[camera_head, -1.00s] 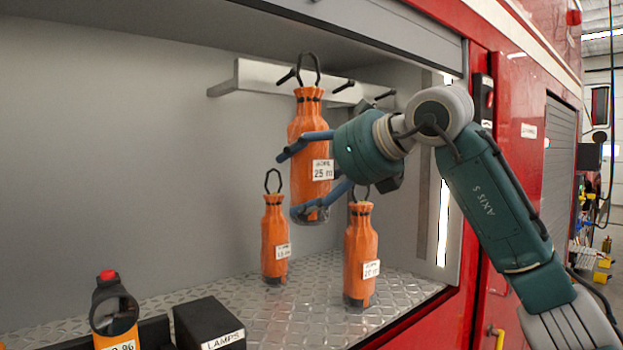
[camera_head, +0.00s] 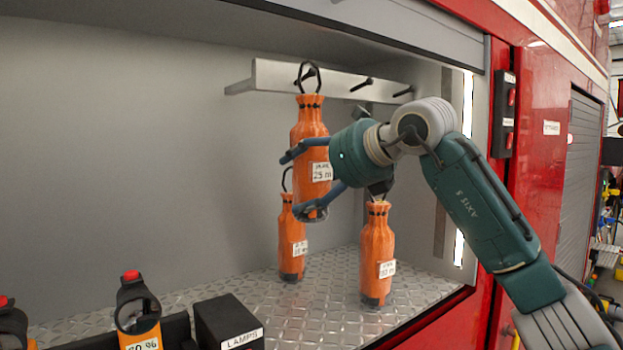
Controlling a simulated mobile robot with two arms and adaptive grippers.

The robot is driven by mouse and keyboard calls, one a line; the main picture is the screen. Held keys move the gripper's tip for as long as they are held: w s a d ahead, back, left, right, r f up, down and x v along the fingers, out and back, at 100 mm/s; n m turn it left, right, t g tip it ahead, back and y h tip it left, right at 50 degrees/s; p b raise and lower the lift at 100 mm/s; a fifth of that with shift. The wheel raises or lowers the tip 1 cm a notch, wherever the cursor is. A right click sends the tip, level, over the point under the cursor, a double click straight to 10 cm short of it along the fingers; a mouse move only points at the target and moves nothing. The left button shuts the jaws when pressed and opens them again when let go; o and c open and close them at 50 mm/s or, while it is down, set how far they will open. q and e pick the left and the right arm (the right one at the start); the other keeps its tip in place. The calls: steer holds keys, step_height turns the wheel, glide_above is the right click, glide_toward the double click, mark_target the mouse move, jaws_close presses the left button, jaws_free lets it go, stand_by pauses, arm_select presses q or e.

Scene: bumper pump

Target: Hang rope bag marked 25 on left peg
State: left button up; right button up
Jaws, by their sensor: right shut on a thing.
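The orange rope bag marked 25 (camera_head: 309,125) hangs upright in front of the metal peg rail (camera_head: 335,82), its black loop on top. My right gripper (camera_head: 306,181) is shut around its body, one blue finger above the label and one lower down. The left peg (camera_head: 303,77) shows within the outline of the loop; I cannot tell whether the peg passes through it. The bag's bottom is clear of the compartment floor. My left gripper is out of view.
More black pegs (camera_head: 362,84) are to the right. A black box labelled LAMPS (camera_head: 226,322) and an orange lamp (camera_head: 138,310) are at the front left.

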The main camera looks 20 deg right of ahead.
steer(key=shift+w+a+r+p, duration=0.1)
steer(key=shift+w+a+p, duration=0.15)
steer(key=shift+w, duration=0.2)
steer(key=shift+w+a+r+p, duration=0.1)
steer(key=shift+w+p, duration=0.15)
steer(key=shift+w, duration=0.15)
steer(key=shift+w+a+f, duration=0.2)
steer(key=shift+w+f, duration=0.35)
steer(key=shift+f, duration=0.15)
steer(key=shift+w+f+b, duration=0.1)
steer(key=shift+f+b, duration=0.25)
steer(key=shift+f, duration=0.1)
